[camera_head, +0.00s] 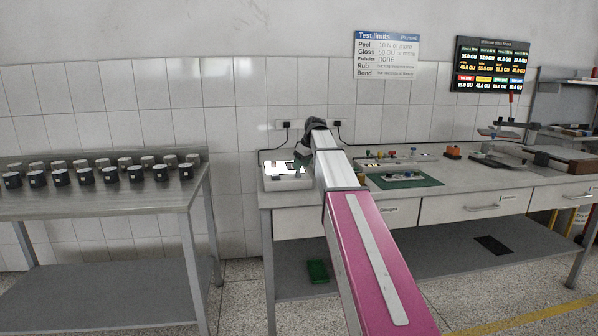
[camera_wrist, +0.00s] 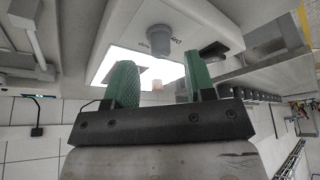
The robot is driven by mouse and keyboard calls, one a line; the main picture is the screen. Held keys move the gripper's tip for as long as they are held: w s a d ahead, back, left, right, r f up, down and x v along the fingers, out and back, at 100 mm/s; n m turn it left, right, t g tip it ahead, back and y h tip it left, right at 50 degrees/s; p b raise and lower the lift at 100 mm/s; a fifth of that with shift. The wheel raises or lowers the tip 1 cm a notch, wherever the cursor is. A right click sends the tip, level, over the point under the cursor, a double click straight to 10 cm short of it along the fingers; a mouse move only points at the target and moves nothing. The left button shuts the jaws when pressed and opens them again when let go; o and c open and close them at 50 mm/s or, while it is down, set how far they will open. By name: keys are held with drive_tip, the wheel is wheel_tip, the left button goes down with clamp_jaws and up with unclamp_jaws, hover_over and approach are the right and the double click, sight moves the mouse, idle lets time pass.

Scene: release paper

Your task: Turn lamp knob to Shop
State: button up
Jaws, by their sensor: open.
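The lamp is a white box with a brightly lit opening (camera_head: 280,169) at the left end of the right bench in the head view. In the wrist view its housing (camera_wrist: 205,35) fills the top, with the lit area below. The round grey lamp knob (camera_wrist: 172,40) sticks out of the housing, with small dark lettering beside it that I cannot read. My gripper (camera_wrist: 158,74) has two green pads spread apart with nothing gripped. The knob is beyond the fingertips and appears between them, apart from them. In the head view my gripper (camera_head: 302,153) is just above the lamp, partly hidden by my arm.
A green mat (camera_head: 425,181) with a small device lies right of the lamp. Several dark cups stand on the left metal table (camera_head: 130,205). A gap separates table and bench (camera_head: 460,172).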

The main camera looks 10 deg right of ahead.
sight(298, 174)
drive_tip(key=shift+x, duration=1.7)
drive_tip(key=c, duration=0.9)
